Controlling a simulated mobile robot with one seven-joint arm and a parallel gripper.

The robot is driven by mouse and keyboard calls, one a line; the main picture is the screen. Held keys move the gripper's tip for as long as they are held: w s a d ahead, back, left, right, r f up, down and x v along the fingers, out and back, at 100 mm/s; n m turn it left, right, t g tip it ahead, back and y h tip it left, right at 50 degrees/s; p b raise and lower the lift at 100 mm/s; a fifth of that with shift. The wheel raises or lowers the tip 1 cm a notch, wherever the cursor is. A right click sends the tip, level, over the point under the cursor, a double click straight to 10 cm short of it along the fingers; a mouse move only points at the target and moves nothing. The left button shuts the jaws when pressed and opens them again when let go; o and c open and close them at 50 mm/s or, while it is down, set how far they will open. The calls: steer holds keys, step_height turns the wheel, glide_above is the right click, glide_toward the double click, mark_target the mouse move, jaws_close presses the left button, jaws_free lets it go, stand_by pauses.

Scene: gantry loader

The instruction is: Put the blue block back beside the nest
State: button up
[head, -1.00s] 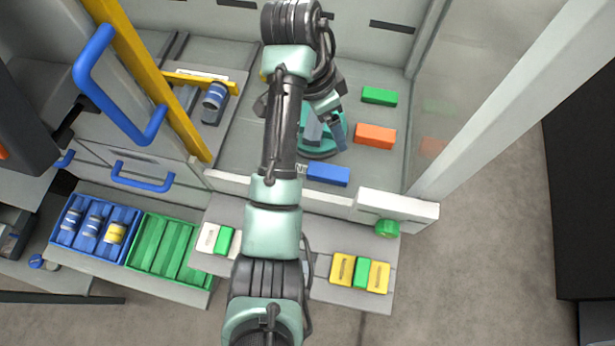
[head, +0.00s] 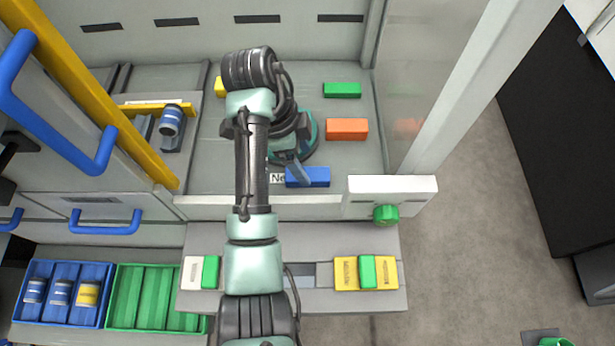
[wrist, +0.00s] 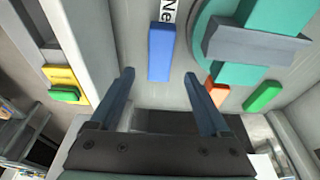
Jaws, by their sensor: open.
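The blue block (head: 315,178) lies on the grey floor of the bay, near its front edge, beside a label partly readable as "Ne". The teal round fixture (head: 313,150), apparently the nest, is just behind it, partly hidden by my arm. My gripper (head: 297,172) is over the block's left part in the head view. In the wrist view my gripper (wrist: 158,78) is open and empty. There the blue block (wrist: 161,52) lies beyond the fingertips, in line with the gap between them. The teal fixture (wrist: 203,50) is to its right.
An orange block (head: 347,129) and a green block (head: 342,90) lie right of the fixture. A white front rail (head: 270,207) and a green knob (head: 386,215) bound the bay. Blue bins and a green tray (head: 118,297) stand at lower left.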

mark_target(320, 176)
steer(key=shift+a+p+x, duration=0.2)
steer(key=shift+x, duration=1.1)
steer(key=shift+a+p+x, duration=0.15)
steer(key=shift+a+x, duration=0.05)
steer(key=shift+x, duration=1.15)
steer(key=shift+f, duration=0.35)
steer(key=shift+a, duration=0.1)
jaws_close()
